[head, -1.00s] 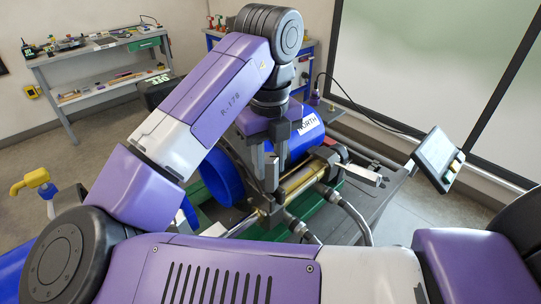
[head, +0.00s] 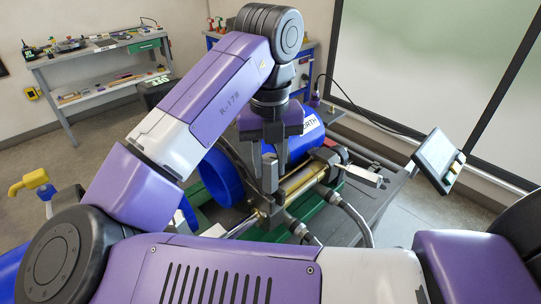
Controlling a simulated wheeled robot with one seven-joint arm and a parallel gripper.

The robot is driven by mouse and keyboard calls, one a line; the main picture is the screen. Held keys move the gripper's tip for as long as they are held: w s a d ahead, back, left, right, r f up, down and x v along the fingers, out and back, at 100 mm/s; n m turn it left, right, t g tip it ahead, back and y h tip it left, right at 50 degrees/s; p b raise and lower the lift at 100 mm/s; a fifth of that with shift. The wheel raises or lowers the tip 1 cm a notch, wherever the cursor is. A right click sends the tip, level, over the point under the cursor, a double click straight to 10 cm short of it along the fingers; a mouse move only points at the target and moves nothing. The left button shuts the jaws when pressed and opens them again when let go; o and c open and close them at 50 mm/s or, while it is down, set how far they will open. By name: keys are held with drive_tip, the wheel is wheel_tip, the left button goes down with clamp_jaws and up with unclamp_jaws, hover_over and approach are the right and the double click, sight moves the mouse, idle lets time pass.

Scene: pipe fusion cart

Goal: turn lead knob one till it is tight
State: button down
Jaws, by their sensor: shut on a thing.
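My gripper (head: 264,184) points down over the near end of the clamp on the pipe fusion cart. Its jaws are closed at the clamp's near side, by the blue pipe's open end. Lead knob one is between or behind the fingers and cannot be made out separately. The blue pipe (head: 222,178) lies in the clamp, its white label partly covered by my gripper. A brass-coloured rod (head: 298,180) runs along the clamp just right of the fingers.
Hoses (head: 352,217) curve down close to the right of my gripper. A tablet screen (head: 435,152) stands on the cart's right side. A grey shelf bench (head: 95,50) is at the back left. A yellow and blue fitting (head: 33,182) is at far left.

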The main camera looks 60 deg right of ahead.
drive_tip(key=shift+m, duration=1.3)
drive_tip(key=shift+m+b, duration=0.35)
drive_tip(key=shift+m, duration=1.15)
unclamp_jaws()
drive_tip(key=shift+r, duration=0.15)
wheel_tip(320, 180, up, 6)
drive_tip(key=p, duration=0.5)
